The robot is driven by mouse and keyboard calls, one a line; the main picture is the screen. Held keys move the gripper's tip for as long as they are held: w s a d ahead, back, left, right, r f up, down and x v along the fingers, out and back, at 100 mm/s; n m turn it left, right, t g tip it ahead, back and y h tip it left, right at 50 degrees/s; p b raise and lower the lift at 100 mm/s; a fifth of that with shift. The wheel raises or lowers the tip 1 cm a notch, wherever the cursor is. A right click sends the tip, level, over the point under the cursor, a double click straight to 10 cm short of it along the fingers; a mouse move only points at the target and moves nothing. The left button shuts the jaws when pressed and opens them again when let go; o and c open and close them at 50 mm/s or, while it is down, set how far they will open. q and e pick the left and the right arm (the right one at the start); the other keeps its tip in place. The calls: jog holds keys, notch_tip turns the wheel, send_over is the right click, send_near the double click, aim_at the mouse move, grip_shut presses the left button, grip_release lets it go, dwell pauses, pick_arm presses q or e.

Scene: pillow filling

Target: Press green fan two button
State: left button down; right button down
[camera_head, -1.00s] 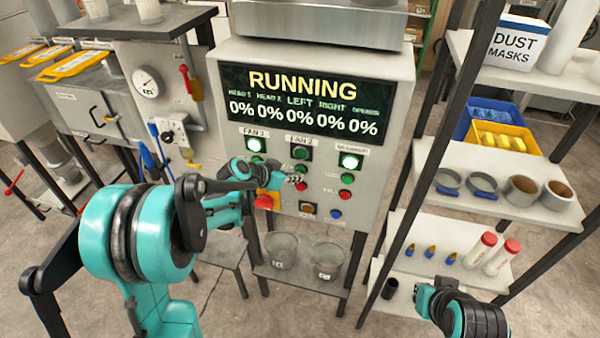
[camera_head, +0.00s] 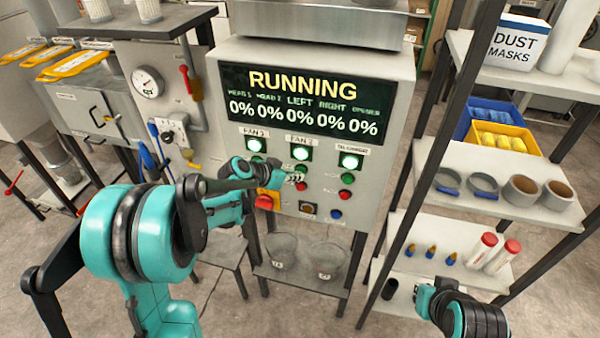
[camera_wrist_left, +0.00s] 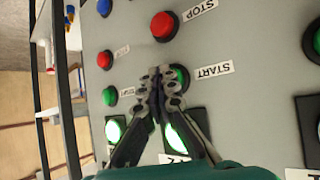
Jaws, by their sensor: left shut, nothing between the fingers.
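The FAN 2 indicator lamp (camera_head: 302,154) glows on the grey control panel (camera_head: 385,75). My left gripper (camera_head: 299,178) is shut and empty at the FAN 2 column. In the left wrist view the shut fingers (camera_wrist_left: 160,76) lie right by the green START button (camera_wrist_left: 183,74), partly covering it; I cannot tell whether they touch it. The red STOP button (camera_wrist_left: 163,26) is beside it, clear of the fingers. My right gripper (camera_head: 424,297) is low at the right; its jaw state is unclear.
The panel screen (camera_head: 302,100) reads RUNNING with several 0% values. FAN 1 lamp (camera_head: 254,146) and the third column's lamp (camera_head: 350,161) are lit. A red knob on yellow (camera_head: 265,201) sits under my left wrist. Shelves (camera_head: 480,165) stand at the right.

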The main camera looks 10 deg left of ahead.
pick_arm(q)
jog(key=shift+s, duration=0.8)
jog(key=s, duration=0.5)
jog(key=shift+a, duration=0.1)
dwell(0.6)
jog(key=s+f+n+y+b, duration=0.2)
jog(key=s+f+b, duration=0.3)
jog(key=s, duration=0.3)
jog(key=s+f+n+g+y+b, duration=0.1)
jog(key=s+f+n+y+b, duration=0.1)
jog(key=s+f+b, duration=0.3)
jog(key=s+f+n+y+b, duration=0.1)
jog(key=s+f+b, duration=0.3)
jog(key=s+b, duration=0.4)
jog(key=s+n, duration=0.1)
jog(key=s, duration=0.1)
jog(key=shift+s+d+f+g+y, duration=0.2)
jog(key=shift+s+f+g+y, duration=0.15)
jog(key=shift+f+g+y, duration=0.05)
